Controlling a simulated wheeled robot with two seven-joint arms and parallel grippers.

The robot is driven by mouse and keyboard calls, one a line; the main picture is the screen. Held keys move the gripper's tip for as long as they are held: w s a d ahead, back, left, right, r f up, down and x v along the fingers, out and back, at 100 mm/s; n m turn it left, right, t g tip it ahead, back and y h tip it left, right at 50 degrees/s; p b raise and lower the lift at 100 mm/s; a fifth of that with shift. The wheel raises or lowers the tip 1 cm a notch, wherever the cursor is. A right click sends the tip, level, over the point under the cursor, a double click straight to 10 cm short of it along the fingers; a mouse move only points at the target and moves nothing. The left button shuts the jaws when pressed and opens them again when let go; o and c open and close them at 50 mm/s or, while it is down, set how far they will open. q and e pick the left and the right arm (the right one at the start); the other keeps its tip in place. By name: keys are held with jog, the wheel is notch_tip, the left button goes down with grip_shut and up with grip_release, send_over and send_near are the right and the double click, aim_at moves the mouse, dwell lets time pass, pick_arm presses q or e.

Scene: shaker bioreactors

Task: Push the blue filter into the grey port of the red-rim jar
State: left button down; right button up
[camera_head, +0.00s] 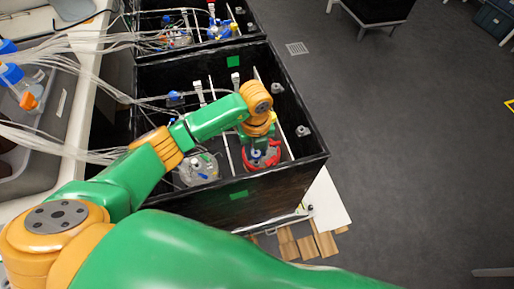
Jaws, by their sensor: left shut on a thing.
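The red-rim jar (272,157) stands in the near compartment of the black shaker box, towards its front right. My left gripper (258,146) points down right over this jar and covers much of its top. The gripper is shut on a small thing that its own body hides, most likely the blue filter. The grey port cannot be made out beneath the gripper. My right gripper is not in view.
A clear jar (198,170) with a blue-capped fitting stands left of the red-rim jar. The black box (285,180) has high walls and thin white rods. Tubes (95,45) run in from the left bench. A second box (190,50) lies behind.

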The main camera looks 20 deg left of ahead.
aim_at(257, 154)
pick_arm(q)
notch_tip(257, 154, down, 3)
jog(key=shift+r+b, duration=0.2)
jog(key=shift+b, duration=0.7)
jog(key=shift+r, duration=0.15)
jog(key=shift+p, duration=0.35)
jog(key=shift+f+b, duration=0.85)
jog(key=shift+f, duration=0.1)
dwell(0.3)
jog(key=shift+c, duration=2.1)
grip_release()
notch_tip(257, 154, up, 7)
jog(key=shift+r, duration=0.1)
